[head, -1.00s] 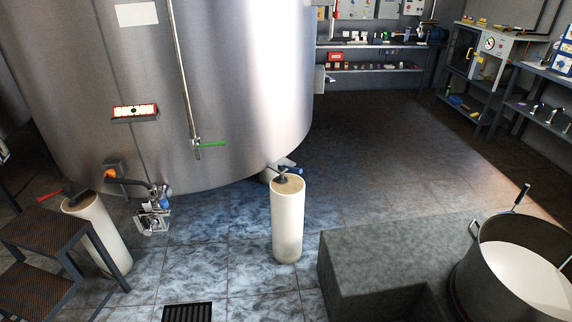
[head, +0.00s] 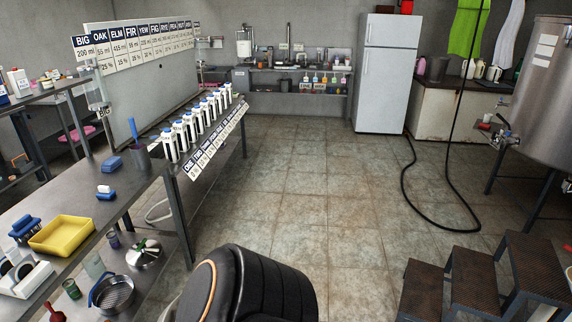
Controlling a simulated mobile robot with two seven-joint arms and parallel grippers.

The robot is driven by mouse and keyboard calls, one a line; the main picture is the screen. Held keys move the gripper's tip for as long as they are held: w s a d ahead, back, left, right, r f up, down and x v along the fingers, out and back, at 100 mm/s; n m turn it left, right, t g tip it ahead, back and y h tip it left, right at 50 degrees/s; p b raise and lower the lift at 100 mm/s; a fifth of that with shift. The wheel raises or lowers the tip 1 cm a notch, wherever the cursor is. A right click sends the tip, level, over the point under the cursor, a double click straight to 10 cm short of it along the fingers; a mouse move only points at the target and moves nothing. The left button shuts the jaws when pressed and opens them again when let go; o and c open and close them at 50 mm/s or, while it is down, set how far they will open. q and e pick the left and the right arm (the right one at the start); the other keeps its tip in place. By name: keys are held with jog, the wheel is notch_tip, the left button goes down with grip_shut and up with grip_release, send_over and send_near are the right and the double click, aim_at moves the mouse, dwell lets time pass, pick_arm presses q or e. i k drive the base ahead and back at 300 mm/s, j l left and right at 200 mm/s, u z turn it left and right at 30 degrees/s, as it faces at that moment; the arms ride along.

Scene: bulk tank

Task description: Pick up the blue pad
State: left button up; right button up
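A flat blue block that looks like the blue pad (head: 112,164) lies on the steel bench (head: 135,190) at the left, beside a dark cup (head: 142,157) holding a blue-handled tool. A smaller blue-and-white item (head: 106,193) lies nearer on the same bench. More blue items (head: 25,228) stand beside a yellow tray (head: 62,236); they are too small to tell apart. Neither of my grippers is in view. A black rounded part, likely of my own arm, shows at the bottom middle, well apart from the blue block.
Several white bottles (head: 186,131) stand in a row toward the bench's far end, behind label cards. Tiled floor (head: 310,190) is open right of the bench. Metal steps (head: 482,280) stand at lower right. A black hose (head: 440,223) lies on the floor near a steel tank (head: 545,90).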

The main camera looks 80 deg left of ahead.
aim_at(105, 192)
jog(key=u, duration=3.8)
jog(key=i+l+u, duration=0.2)
jog(key=i+l, duration=0.2)
jog(key=i+l+u, duration=0.2)
jog(key=i+l, duration=0.3)
jog(key=i+l+u, duration=0.2)
jog(key=i+l, duration=0.35)
jog(key=i+l+u, duration=0.2)
jog(key=i+l, duration=0.2)
jog(key=l, duration=0.2)
